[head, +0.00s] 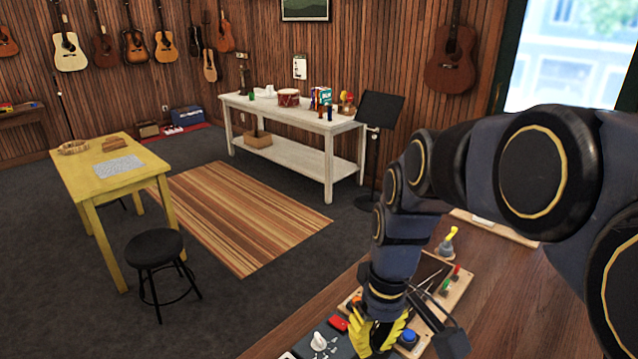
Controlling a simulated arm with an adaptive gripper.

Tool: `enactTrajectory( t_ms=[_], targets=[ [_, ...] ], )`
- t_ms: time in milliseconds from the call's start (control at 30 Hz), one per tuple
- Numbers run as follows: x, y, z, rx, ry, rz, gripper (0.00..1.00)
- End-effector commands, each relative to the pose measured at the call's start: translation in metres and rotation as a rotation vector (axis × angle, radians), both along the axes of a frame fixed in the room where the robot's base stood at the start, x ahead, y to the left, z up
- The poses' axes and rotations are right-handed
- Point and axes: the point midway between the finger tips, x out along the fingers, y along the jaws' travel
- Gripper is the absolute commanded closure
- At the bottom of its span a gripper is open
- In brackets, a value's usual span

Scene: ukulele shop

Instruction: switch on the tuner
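My gripper (375,340), with yellow fingers, points down over the wooden workbench (510,300) at the bottom of the head view. Its fingers angle toward each other near the bottom edge, and I cannot tell whether they are open or shut. Just left of it is a dark panel (334,343) with a white knob (319,341) and a red switch (339,324), partly cut off by the frame. It may be the tuner, but I see no readable label. A blue button (408,338) is just right of the gripper, close to its fingers.
A wooden board (457,292) with small coloured parts lies right of my wrist, with a yellow-topped item (447,243) behind it. My arm hides part of the bench. A yellow table (87,182), black stool (153,249) and white shelf table (291,118) stand farther off.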

Motion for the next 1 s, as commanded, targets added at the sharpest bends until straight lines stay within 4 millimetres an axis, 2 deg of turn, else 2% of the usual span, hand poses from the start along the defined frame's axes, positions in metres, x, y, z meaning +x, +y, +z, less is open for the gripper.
enactTrajectory(
  t_ms=[33,200,367,600,800,1000],
  targets=[
    [0.019,0.002,-0.005,0.009,-0.009,0.029,1.00],
    [0.076,0.007,-0.021,0.038,-0.052,0.125,1.00],
    [0.127,0.008,-0.043,0.051,-0.094,0.207,1.00],
    [0.196,0.005,-0.085,0.051,-0.159,0.318,1.00],
    [0.231,-0.001,-0.115,0.038,-0.194,0.383,1.00],
    [0.244,-0.004,-0.126,0.029,-0.210,0.410,1.00]
  ],
)
